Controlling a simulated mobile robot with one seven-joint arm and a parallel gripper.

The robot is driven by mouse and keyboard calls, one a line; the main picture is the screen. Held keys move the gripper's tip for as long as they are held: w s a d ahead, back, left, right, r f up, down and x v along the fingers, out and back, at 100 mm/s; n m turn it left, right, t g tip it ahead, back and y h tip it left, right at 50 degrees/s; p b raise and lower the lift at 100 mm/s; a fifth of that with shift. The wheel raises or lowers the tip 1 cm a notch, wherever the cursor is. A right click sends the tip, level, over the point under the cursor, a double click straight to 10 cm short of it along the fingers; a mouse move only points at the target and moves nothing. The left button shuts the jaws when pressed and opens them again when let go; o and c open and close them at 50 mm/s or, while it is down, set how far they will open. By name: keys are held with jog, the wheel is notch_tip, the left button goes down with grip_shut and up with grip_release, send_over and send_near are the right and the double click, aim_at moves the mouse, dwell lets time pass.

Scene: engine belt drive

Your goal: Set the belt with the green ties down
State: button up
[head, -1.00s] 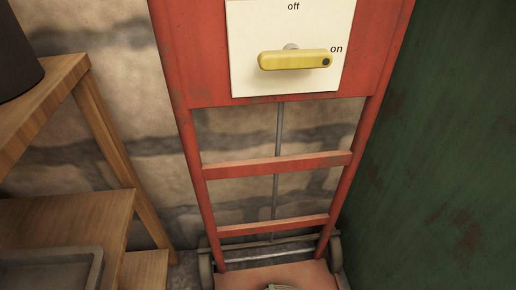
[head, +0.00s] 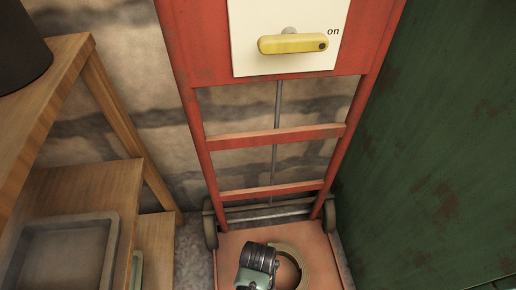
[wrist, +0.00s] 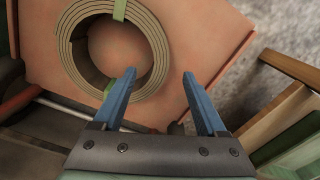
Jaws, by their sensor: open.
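In the head view part of the coil (head: 303,268) shows beside my arm. In the head view my wrist hides the fingers.
The red hand truck (head: 275,133) stands against a stone wall, with a yellow on/off lever (head: 292,44) above. A wooden stepped shelf (head: 85,185) with a grey tray (head: 112,250) is on the left. A green metal panel (head: 440,150) closes off the right.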

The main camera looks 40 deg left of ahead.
notch_tip(320, 180, up, 5)
jog(key=shift+r+p, duration=0.1)
jog(key=shift+p, duration=1.15)
jog(key=shift+s, duration=0.15)
